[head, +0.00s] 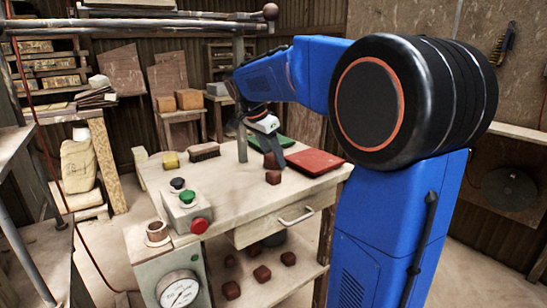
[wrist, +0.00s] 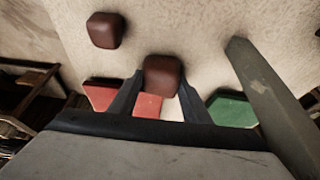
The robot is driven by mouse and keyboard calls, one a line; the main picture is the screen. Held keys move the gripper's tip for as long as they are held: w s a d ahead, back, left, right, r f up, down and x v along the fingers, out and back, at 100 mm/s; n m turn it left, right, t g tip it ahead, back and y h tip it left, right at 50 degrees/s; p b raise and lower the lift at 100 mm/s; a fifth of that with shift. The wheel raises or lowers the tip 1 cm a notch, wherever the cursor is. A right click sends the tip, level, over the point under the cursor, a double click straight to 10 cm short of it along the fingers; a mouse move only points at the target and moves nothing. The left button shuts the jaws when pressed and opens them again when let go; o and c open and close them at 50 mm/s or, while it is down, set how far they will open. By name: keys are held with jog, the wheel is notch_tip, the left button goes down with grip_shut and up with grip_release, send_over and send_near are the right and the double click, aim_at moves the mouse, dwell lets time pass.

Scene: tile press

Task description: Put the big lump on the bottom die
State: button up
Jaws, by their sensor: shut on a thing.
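My gripper (head: 269,148) is above the back of the workbench, with its fingers pointing down. In the wrist view its two fingers (wrist: 160,88) are shut on a reddish-brown lump (wrist: 163,75). That held lump also shows below the gripper in the head view (head: 271,161). A second brown lump (head: 273,177) lies on the bench just in front of it, and it shows at upper left in the wrist view (wrist: 105,29). I cannot tell their sizes apart with certainty. I cannot make out the bottom die in either view.
A grey upright post (head: 241,140) stands close left of the gripper. A red flat piece (head: 315,162) and a green one (head: 284,143) lie nearby. A control box (head: 186,208), brush (head: 204,151) and yellow block (head: 170,160) stand to the left. Several lumps (head: 262,273) sit on the lower shelf.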

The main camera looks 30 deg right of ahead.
jog(key=shift+f, duration=0.15)
jog(key=o, duration=0.8)
jog(key=shift+f, duration=0.15)
jog(key=o, duration=0.4)
